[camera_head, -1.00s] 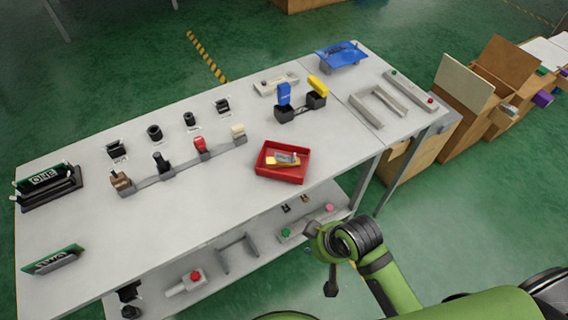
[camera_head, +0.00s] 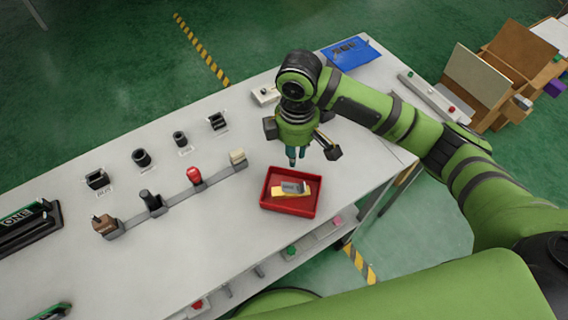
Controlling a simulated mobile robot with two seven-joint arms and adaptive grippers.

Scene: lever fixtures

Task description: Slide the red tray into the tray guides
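The red tray (camera_head: 292,206) lies flat on the table near its front edge. A yellow and grey item sits inside it. My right gripper (camera_head: 297,157) points down just behind the tray, above the table and apart from the tray. Its fingertips look small and close together, so I cannot tell if it is open or shut. Nothing shows held in it. The tray guides are hidden behind my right arm in this view. My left gripper is not in view.
A row of lever fixtures (camera_head: 194,176) stands left of the tray. Black sockets (camera_head: 141,157) lie behind it. The table around the red tray is clear. A lower shelf shows below the front edge.

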